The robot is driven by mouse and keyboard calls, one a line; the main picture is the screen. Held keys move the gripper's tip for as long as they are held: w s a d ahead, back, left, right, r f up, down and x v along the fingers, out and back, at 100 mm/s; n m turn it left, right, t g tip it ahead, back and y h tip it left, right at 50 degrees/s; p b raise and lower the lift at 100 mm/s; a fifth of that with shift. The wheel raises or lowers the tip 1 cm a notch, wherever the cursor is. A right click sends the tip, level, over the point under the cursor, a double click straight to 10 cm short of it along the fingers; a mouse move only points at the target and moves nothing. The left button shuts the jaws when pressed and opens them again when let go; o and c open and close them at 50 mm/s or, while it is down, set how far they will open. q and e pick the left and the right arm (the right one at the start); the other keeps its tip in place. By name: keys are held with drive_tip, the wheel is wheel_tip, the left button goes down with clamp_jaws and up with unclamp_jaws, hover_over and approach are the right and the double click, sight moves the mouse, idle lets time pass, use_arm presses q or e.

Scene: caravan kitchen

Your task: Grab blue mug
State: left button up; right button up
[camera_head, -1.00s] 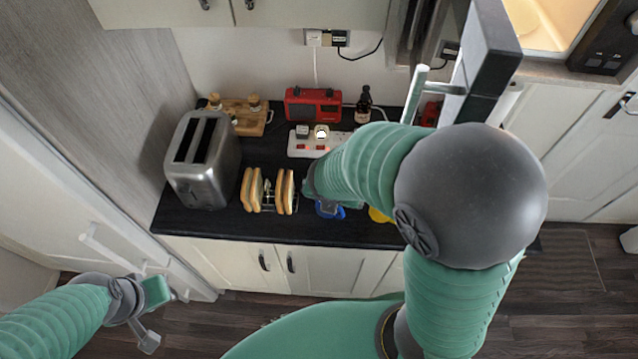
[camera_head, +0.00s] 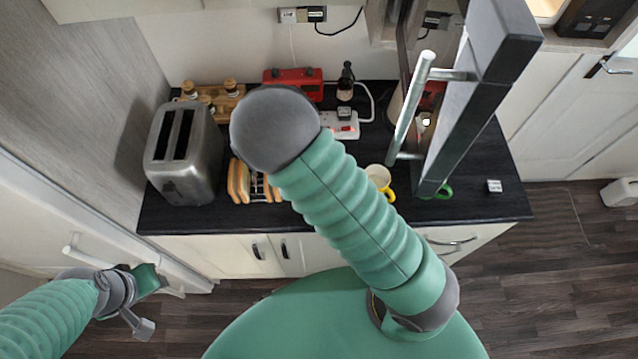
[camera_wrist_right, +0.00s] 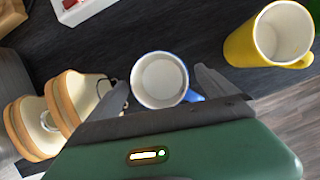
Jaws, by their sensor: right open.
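The blue mug (camera_wrist_right: 160,79), white inside with a blue outside and handle, stands upright on the dark counter in the right wrist view. My right gripper (camera_wrist_right: 163,88) is open, with one finger on each side of the mug. I cannot tell whether the fingers touch it. In the head view the blue mug and the right gripper are hidden behind my right arm. My left gripper (camera_head: 140,302) is at the lower left, away from the counter; its jaw state is unclear.
A yellow mug (camera_wrist_right: 269,38) stands right of the blue mug. Sliced bread in a rack (camera_head: 240,181) and a toaster (camera_head: 183,155) are on the left. Behind are a red radio (camera_head: 293,79) and a power strip (camera_head: 343,124). An open door with a handle (camera_head: 413,105) juts over the right side.

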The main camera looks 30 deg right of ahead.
drive_tip(key=shift+d+f, duration=0.15)
drive_tip(key=shift+f, duration=0.7)
drive_tip(key=shift+w+a+f, duration=0.1)
drive_tip(key=shift+w+a, duration=0.05)
drive_tip(key=shift+a, duration=0.1)
drive_tip(key=shift+c, duration=0.6)
drive_tip(key=shift+d, duration=0.25)
drive_tip(key=c, duration=1.2)
drive_tip(key=shift+a, duration=0.1)
drive_tip(key=c, duration=0.7)
